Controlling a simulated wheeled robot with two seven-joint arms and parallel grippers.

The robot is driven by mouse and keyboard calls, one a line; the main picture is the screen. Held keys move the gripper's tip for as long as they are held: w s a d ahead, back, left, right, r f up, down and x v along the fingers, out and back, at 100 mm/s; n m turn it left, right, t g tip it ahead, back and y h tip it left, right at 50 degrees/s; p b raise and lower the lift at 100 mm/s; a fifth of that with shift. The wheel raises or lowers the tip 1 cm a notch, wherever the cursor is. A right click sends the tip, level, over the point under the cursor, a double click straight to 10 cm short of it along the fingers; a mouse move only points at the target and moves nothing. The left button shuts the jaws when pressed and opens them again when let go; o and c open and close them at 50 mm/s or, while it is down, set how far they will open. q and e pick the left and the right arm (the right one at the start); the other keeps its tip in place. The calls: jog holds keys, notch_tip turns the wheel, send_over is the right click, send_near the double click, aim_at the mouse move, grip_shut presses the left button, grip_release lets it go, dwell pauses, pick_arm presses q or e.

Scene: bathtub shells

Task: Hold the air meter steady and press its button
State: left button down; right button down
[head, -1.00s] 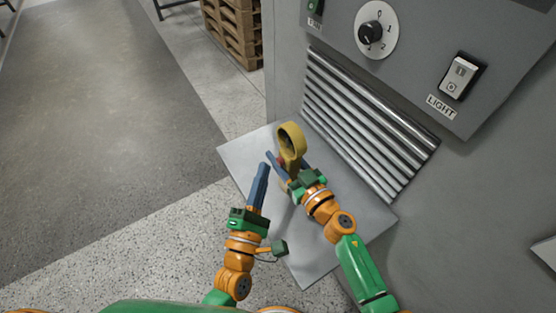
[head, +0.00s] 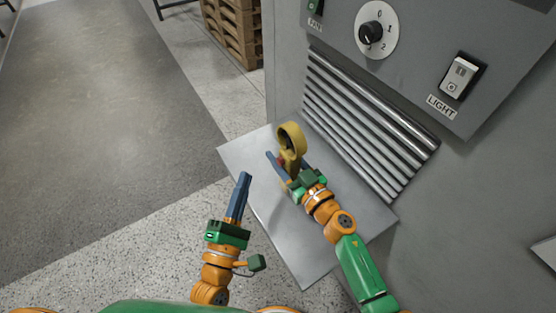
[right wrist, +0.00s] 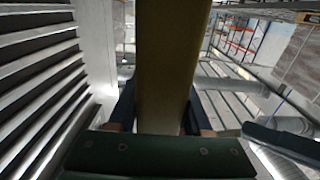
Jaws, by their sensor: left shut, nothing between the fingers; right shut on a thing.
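The air meter (head: 291,138) is yellow, with a ring-shaped top and a handle below it. It stands upright over the grey metal shelf (head: 258,158). My right gripper (head: 285,168) is shut on its handle. In the right wrist view the yellow handle (right wrist: 168,65) fills the middle, between the fingers. A small red spot, perhaps the button, shows at the left side of the handle, close to the right gripper. My left gripper (head: 243,178) is shut and empty, its blue fingers pointing up, to the left of and below the meter and apart from it.
A grey cabinet with a slatted vent (head: 365,120) stands right behind the shelf. Its panel carries a rotary dial (head: 372,32) and a LIGHT switch (head: 460,76). Wooden pallets (head: 234,30) stand at the back. The floor at the left is clear.

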jog(key=shift+c, duration=1.2)
grip_release()
